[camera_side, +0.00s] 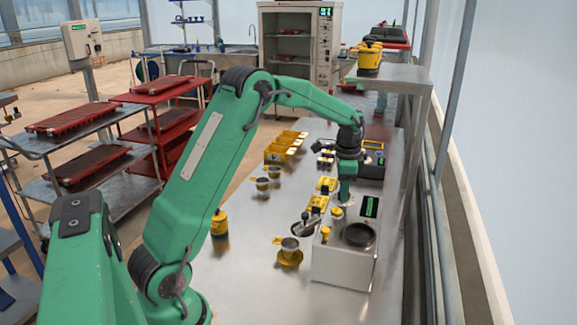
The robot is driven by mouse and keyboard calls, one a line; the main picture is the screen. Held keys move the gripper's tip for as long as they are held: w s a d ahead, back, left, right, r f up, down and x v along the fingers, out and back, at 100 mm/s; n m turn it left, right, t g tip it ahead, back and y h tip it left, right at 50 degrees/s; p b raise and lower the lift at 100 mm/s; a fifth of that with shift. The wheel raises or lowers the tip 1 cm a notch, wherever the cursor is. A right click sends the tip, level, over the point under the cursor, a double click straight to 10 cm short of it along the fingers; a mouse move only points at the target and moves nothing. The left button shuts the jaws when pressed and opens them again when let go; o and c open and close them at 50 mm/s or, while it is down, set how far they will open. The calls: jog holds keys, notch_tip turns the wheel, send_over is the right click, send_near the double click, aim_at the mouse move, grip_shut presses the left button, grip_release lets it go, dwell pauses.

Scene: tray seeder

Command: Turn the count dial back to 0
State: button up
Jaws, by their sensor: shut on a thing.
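A white box-shaped seeder (340,262) stands on the steel bench. On its top are a round dark bowl (358,236), a small green-lit display (370,206) whose digits are too small to read, and a yellow knob (325,233) at the left. My gripper (343,203) points straight down at the back left of the seeder's top, left of the display. It is shut on the small count dial (337,212) there. The dial is mostly hidden, and its setting cannot be read.
A metal cup on a yellow base (289,252) and a grey-handled tool (305,222) stand left of the seeder. Yellow blocks (318,202), small cups (262,185), yellow bins (283,148) and a yellow bottle (219,223) are on the bench. The bench's left front is clear.

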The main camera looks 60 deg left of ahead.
jog(key=n, duration=0.8)
jog(key=shift+r, duration=0.1)
jog(key=n, duration=0.3)
jog(key=shift+n, duration=2.2)
jog(key=o, duration=1)
jog(key=shift+c, duration=0.2)
